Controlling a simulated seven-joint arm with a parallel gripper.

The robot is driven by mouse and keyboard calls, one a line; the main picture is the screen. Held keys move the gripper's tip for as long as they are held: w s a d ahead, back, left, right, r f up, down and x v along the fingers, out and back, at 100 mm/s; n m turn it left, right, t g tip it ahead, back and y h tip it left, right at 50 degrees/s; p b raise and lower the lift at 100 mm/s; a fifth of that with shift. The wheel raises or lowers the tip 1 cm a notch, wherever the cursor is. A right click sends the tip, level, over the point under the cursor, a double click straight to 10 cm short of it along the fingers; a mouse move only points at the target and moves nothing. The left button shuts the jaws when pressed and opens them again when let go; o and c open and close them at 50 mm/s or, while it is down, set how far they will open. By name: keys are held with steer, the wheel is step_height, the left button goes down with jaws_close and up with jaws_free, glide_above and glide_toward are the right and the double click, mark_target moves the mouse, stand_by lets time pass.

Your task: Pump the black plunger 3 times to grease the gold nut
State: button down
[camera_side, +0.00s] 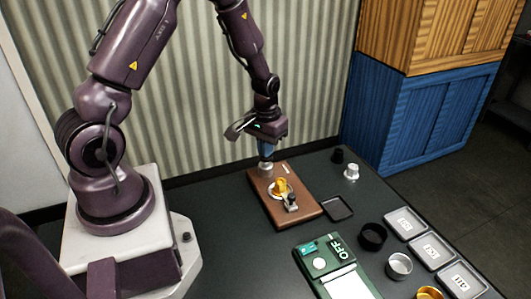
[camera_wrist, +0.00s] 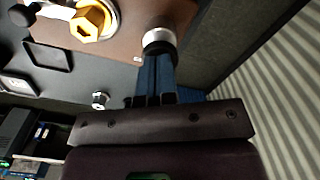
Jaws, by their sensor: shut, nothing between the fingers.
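The gold nut (camera_side: 281,184) sits on a pale round plate on the brown board; it also shows in the wrist view (camera_wrist: 88,23). A silver collar (camera_side: 266,168) stands on the board behind the nut, and its rim shows in the wrist view (camera_wrist: 158,38). My gripper (camera_side: 266,157) is shut and points down, its blue fingertips at the top of this collar. A black knob (camera_side: 292,198) on a silver fitting stands in front of the nut.
A small black square tray (camera_side: 337,208) lies right of the board (camera_side: 304,211). Black (camera_side: 337,156) and silver (camera_side: 351,172) parts stand behind it.

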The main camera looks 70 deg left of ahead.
steer(key=shift+f, duration=0.55)
stand_by(0.4)
steer(key=shift+r, duration=2.75)
steer(key=shift+r, duration=3)
steer(key=shift+f, duration=4)
steer(key=shift+f, duration=0.3)
